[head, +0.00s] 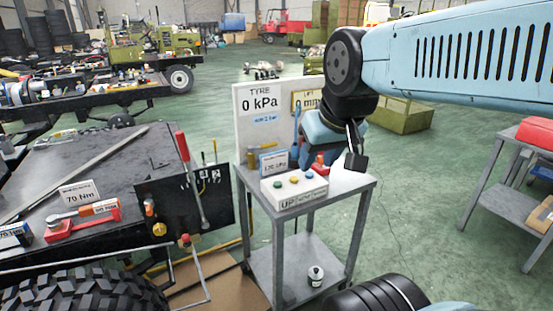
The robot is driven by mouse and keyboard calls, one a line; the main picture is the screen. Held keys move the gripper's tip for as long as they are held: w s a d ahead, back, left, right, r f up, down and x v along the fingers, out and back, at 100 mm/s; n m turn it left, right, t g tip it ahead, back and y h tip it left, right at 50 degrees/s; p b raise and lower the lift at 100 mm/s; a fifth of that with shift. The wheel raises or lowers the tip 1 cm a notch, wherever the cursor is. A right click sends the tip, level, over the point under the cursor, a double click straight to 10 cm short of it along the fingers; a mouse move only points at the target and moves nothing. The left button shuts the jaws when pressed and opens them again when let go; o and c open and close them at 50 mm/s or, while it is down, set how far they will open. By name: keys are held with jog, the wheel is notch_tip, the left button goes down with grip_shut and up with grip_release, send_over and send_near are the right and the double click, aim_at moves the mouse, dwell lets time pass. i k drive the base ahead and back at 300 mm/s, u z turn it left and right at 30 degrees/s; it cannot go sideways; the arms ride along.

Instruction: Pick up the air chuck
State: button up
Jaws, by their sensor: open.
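My gripper (354,158) hangs at the end of my arm, above the right side of a small grey cart (350,184). It is open, and nothing shows between its fingers. I cannot pick out the air chuck for certain. A small red item (320,166) stands on the cart top just left of my gripper, partly behind a button box. A blue item (296,130) is upright against the white board (250,125) at the back of the cart. My gripper looks apart from both.
The button box (293,188) and a blue-framed sign (273,162) crowd the cart top. A dark workbench (105,165) with a torque wrench (85,211) is at left, a tyre (80,292) in front of it. Another grey cart (500,195) is at right. Green floor between is clear.

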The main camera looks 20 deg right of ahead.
aim_at(295, 147)
jog(key=z, duration=0.15)
jog(key=i, duration=0.95)
jog(key=u, duration=0.1)
